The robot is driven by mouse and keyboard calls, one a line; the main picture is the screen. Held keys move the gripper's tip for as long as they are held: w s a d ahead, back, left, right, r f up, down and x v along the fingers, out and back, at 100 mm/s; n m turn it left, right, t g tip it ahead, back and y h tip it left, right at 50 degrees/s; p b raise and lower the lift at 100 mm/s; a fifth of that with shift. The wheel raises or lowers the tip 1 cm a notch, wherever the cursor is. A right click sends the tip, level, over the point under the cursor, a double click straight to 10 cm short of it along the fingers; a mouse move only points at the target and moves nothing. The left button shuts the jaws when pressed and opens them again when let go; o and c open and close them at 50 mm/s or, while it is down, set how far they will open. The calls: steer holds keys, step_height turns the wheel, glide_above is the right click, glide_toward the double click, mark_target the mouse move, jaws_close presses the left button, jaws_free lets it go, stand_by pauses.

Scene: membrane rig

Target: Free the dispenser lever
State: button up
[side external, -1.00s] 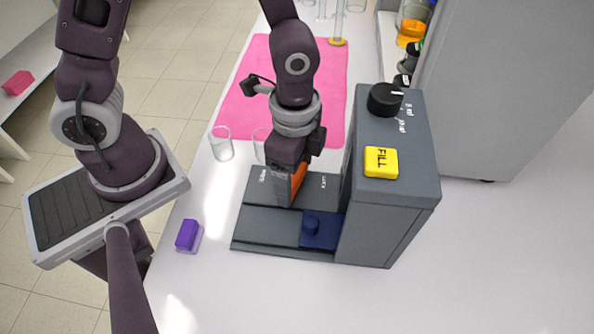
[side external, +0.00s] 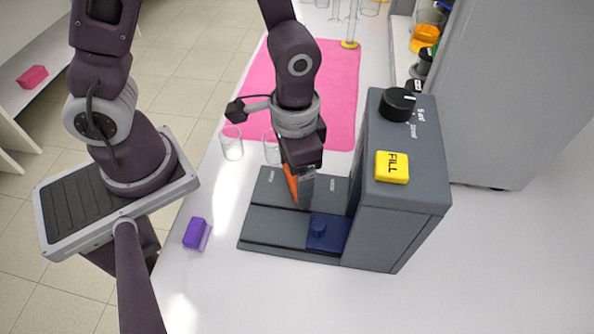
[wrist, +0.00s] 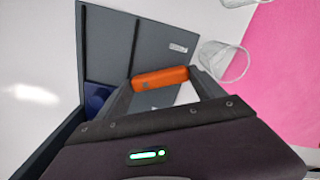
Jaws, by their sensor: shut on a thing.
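An orange lever (side external: 291,184) stands at the base of the grey dispenser (side external: 396,225). My gripper (side external: 300,188) is shut on the lever from above, and a grey finger hides part of it. In the wrist view the orange lever (wrist: 160,78) spans the gap between my two fingertips. The dispenser has a yellow FILL button (side external: 392,167) and a black knob (side external: 398,103) on its tall part. A dark blue block with a round knob (side external: 328,232) sits on the base, in front of my gripper. Small white labels beside the lever are too blurred to read.
A purple block (side external: 195,233) lies on the white table left of the dispenser. Clear glasses (side external: 232,145) stand behind it, near a pink mat (side external: 336,88). A tall grey cabinet (side external: 490,90) stands at the right. The front of the table is clear.

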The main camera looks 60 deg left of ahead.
steer(key=shift+n, duration=0.3)
steer(key=o, duration=1.4)
steer(key=shift+c, duration=0.2)
